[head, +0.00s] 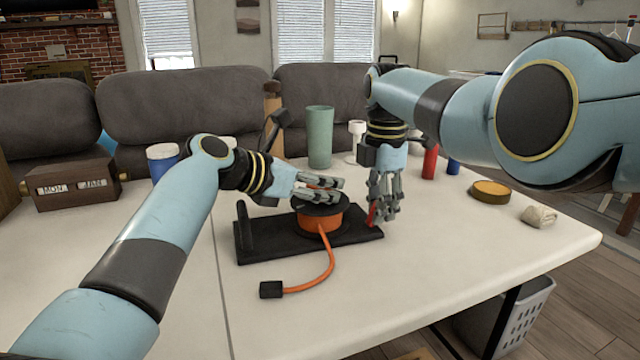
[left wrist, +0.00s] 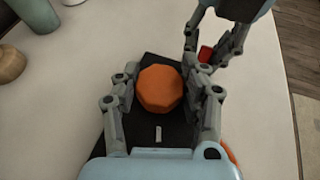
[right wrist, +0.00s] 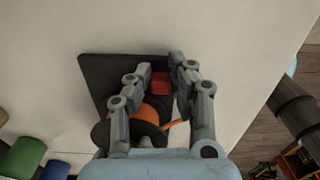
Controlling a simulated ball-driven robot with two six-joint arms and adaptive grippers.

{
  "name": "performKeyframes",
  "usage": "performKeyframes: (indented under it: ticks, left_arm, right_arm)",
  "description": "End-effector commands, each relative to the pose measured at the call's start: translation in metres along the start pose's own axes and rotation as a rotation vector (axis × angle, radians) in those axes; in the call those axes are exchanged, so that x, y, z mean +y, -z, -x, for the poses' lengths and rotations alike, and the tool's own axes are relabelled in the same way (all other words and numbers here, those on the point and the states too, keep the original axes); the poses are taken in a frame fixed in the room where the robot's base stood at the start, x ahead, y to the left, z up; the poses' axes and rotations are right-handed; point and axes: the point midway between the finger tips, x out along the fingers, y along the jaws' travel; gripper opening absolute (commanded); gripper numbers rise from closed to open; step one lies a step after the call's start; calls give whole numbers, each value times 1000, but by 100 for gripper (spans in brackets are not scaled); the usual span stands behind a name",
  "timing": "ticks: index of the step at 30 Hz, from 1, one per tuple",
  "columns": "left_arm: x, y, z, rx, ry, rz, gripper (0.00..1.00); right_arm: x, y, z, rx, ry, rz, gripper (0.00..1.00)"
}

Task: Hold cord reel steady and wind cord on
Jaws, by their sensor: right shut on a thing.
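The cord reel (head: 318,222) has an orange drum under a black disc and sits on a black base board (head: 268,248). Its orange cord (head: 328,265) curves over the board's front edge to a black plug (head: 271,289) on the table. My left gripper (head: 335,190) is over the reel. In the left wrist view its fingers stand open on either side of an orange faceted part (left wrist: 160,90) of the reel, seemingly with small gaps. My right gripper (head: 382,218) points down at the board's right end, shut on a small red handle (right wrist: 160,83), largely hidden by the fingers.
A green tumbler (head: 319,137), a white stemmed cup (head: 357,130) and a red cylinder (head: 430,162) stand behind. A round yellow-rimmed tin (head: 490,191) and a folded cloth (head: 539,216) lie at right. A wooden calendar box (head: 77,186) is at left.

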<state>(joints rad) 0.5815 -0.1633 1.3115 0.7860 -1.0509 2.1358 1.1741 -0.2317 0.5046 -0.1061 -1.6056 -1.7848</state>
Motion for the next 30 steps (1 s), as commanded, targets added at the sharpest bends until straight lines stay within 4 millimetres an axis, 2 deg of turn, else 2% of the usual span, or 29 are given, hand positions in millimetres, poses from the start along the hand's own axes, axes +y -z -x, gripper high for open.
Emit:
performKeyframes:
  ticks: [1, 7, 17, 30]
  left_arm:
    - [0, 0, 0, 0, -1, 0, 34]
    - [0, 0, 0, 0, -1, 0, 10]
    - [1, 1, -1, 5, 61, -26, 10]
    - [2, 1, -1, 7, 333, -138, 10]
  right_arm:
    - [0, 0, 0, -1, 0, 0, 0]
    - [0, 0, 0, -1, 1, 0, 0]
    - [0, 0, 0, 0, 1, 0, 0]
    - [0, 0, 0, 0, 1, 1, 0]
